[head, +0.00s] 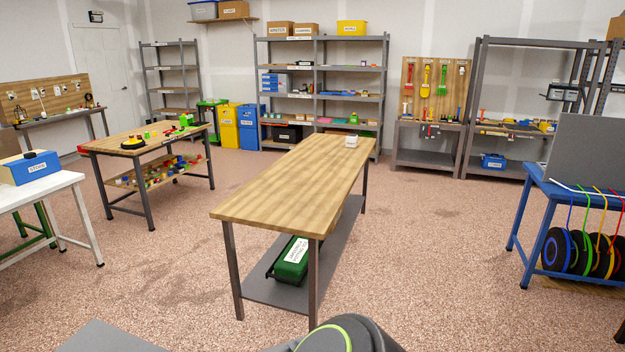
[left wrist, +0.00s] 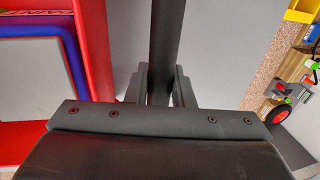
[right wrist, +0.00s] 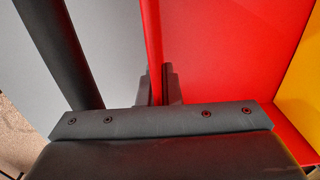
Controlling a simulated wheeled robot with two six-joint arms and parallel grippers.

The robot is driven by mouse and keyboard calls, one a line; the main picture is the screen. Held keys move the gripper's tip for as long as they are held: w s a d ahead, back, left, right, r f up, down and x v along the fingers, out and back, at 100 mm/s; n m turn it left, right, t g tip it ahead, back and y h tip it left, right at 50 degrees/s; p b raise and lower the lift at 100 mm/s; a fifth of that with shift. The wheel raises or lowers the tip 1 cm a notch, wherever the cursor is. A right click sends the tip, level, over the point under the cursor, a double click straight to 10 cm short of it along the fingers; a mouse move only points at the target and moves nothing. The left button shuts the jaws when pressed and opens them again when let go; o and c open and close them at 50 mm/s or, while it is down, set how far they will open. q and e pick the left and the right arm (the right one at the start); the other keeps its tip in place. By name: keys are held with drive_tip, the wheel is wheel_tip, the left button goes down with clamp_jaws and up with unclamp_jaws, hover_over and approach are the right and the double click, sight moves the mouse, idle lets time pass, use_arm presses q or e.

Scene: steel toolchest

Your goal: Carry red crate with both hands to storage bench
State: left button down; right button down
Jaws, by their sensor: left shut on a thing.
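In the left wrist view, a red frame-like body (left wrist: 18,95), probably the red crate, stands at the left with a blue-edged grey panel inside. My left gripper (left wrist: 160,100) is shut on a dark grey bar (left wrist: 162,40) beside it. In the right wrist view a red wall (right wrist: 215,50) fills the right side. My right gripper (right wrist: 157,98) has its fingers around a red edge (right wrist: 151,40) there; whether they press on it is unclear. Neither gripper nor the crate shows in the head view. I cannot tell for certain which bench is the storage bench.
A wood-topped bench (head: 275,195) stands ahead, with a small white item (head: 351,141) on top and a green case (head: 291,262) on its lower shelf. A white table (head: 30,200) is left, a blue table (head: 575,192) right. Floor (head: 440,230) between is open. Shelving (head: 320,60) lines the back.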

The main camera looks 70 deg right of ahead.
use_arm(q)
drive_tip(key=shift+s+f, duration=0.2)
drive_tip(key=shift+f, duration=0.15)
use_arm(e)
drive_tip(key=shift+s+f, duration=0.2)
drive_tip(key=shift+f, duration=0.15)
use_arm(q)
drive_tip(key=c, duration=1.5)
unclamp_jaws()
drive_tip(key=o, duration=0.3)
drive_tip(key=shift+r, duration=0.1)
use_arm(e)
drive_tip(key=shift+s, duration=0.1)
use_arm(q)
drive_tip(key=shift+o, duration=0.2)
use_arm(e)
drive_tip(key=c, duration=2)
unclamp_jaws()
drive_tip(key=shift+f, duration=0.15)
drive_tip(key=shift+c, duration=0.2)
drive_tip(key=o, duration=0.5)
use_arm(q)
drive_tip(key=shift+w, duration=0.15)
use_arm(e)
drive_tip(key=shift+w+r, duration=0.25)
